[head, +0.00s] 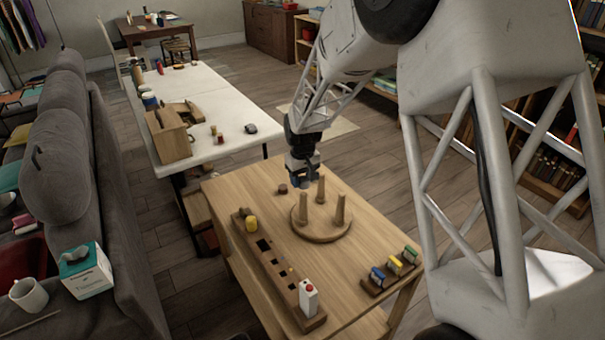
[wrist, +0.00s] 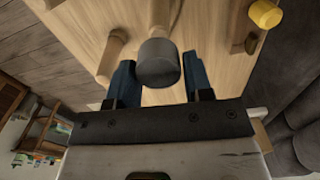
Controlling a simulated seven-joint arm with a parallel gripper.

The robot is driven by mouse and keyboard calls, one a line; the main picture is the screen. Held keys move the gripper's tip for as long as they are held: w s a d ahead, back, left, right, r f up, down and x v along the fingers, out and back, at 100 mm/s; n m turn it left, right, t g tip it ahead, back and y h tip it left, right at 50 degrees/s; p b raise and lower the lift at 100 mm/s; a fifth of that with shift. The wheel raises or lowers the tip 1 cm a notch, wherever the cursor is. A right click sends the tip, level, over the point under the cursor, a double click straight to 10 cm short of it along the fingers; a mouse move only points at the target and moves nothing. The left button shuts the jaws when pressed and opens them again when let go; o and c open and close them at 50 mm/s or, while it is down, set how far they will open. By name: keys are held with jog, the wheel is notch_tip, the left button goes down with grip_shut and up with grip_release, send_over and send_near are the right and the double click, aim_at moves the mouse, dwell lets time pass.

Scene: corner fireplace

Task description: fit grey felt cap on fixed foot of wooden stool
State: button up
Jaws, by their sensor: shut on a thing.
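The wooden stool (head: 322,230) is upside down on the wooden workbench, its round seat flat and three feet pointing up. My gripper (head: 305,180) is beside the top of the rear foot (head: 320,189), on its left, above the bench. In the wrist view, the blue fingers (wrist: 158,76) are shut on the grey felt cap (wrist: 158,58), which sits between them. A wooden foot (wrist: 161,14) shows just behind the cap; I cannot tell whether they touch. Another foot (wrist: 112,52) stands to the left. The cap is hard to make out in the head view.
A wooden rack (head: 278,270) with a yellow cylinder (head: 251,224) and white bottle (head: 308,298) runs along the bench's left side. A small brown piece (head: 282,189) lies near my gripper. A block with coloured items (head: 391,270) is at the right.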

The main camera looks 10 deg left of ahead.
jog(key=shift+f, duration=1.1)
jog(key=shift+f, duration=1.5)
dwell(2.0)
jog(key=o, duration=0.9)
jog(key=shift+r, duration=0.15)
jog(key=shift+r, duration=3.8)
